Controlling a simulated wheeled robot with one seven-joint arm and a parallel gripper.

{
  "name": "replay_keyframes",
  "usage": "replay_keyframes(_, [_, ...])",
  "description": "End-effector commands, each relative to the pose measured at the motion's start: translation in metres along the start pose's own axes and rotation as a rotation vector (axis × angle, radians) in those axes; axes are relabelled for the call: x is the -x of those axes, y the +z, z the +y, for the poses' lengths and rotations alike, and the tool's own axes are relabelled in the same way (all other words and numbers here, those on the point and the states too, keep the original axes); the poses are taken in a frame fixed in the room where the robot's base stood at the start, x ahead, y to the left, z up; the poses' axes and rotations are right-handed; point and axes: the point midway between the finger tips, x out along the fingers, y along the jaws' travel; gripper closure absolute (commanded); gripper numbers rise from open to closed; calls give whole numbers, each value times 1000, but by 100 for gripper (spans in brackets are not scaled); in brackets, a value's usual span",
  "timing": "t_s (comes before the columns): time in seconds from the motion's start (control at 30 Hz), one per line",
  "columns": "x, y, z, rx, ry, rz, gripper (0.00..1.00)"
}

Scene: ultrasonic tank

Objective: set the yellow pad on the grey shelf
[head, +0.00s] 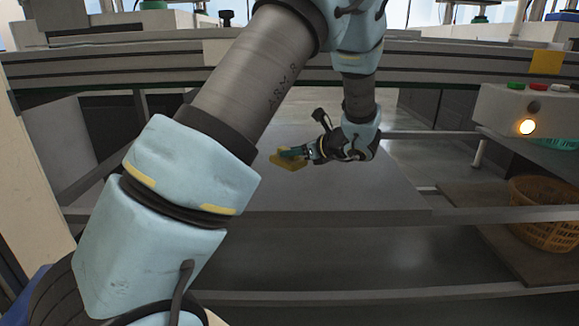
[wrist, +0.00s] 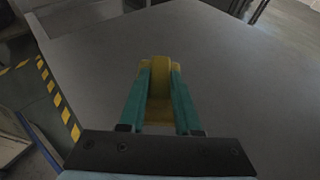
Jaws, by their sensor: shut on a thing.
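The yellow pad (head: 287,162) is small and sits between the fingers of my gripper (head: 296,153). In the wrist view the pad (wrist: 159,98) lies between the two teal fingers of my gripper (wrist: 160,85), which are shut on it. The grey shelf (head: 345,190) is a broad flat surface below the gripper, and it fills most of the wrist view (wrist: 230,75). The pad is over the shelf; I cannot tell whether it touches it. The fingers hide part of the pad.
An orange basket (head: 545,215) stands at the right. A control box with a lit lamp (head: 526,127) is above it. A rail (head: 430,65) runs across behind the shelf. A lower shelf (head: 350,255) lies beneath. The shelf around the pad is clear.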

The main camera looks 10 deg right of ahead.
Motion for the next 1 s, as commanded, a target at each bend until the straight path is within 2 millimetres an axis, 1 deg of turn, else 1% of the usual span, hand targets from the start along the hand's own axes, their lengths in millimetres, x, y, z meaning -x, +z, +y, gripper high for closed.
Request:
replay_keyframes(0.03, [-6,-13,0,-4,1,0,100])
replay_keyframes(0.1, [-10,-23,0,-3,1,-1,100])
replay_keyframes(0.37, [-18,-42,0,-1,1,-1,100])
replay_keyframes(0.5, [-26,-62,0,-2,2,-1,100])
replay_keyframes(0.57, [-29,-67,0,-1,1,-1,100])
replay_keyframes(0.83, [-29,-68,0,1,1,-1,100])
replay_keyframes(0.97, [-30,-72,0,0,1,-1,100])
replay_keyframes(1.0, [-30,-72,0,1,0,-1,66])
